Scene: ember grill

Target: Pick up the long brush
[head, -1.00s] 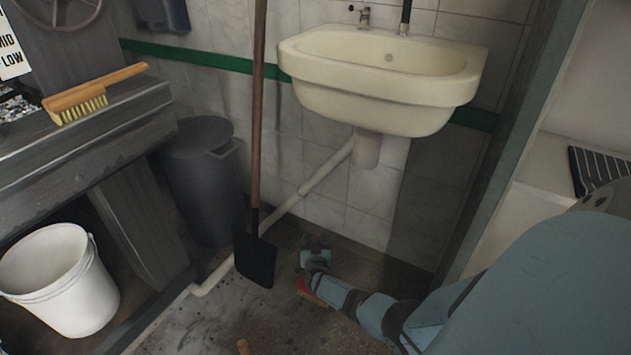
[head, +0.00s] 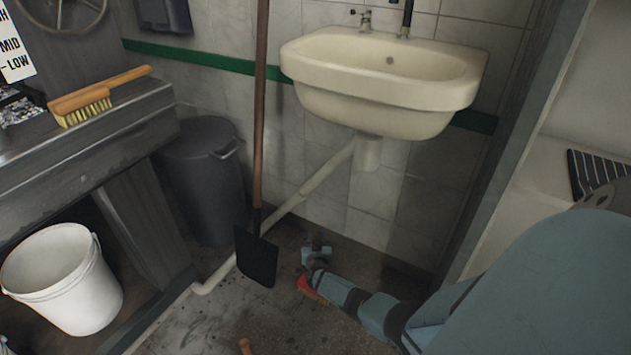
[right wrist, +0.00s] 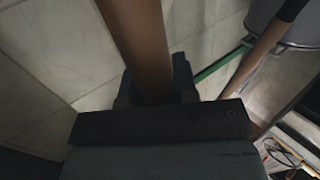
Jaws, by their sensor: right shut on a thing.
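My right gripper (head: 317,247) is low near the floor below the sink, at the end of my blue-grey arm. In the right wrist view my right gripper (right wrist: 155,92) is shut on a brown wooden handle (right wrist: 140,40). The handle runs up out of the picture, so its far end is hidden; I cannot tell whether it belongs to the long brush. A wooden brush with yellow bristles (head: 85,104) lies apart on the counter at left. My left gripper is not in view.
A long-handled shovel (head: 257,258) stands upright left of my right gripper. A dark lidded bin (head: 203,180), a white bucket (head: 62,280) and the sink (head: 385,85) surround the floor. A red object (head: 305,285) shows beside my right forearm. A wooden end (head: 245,346) shows at bottom.

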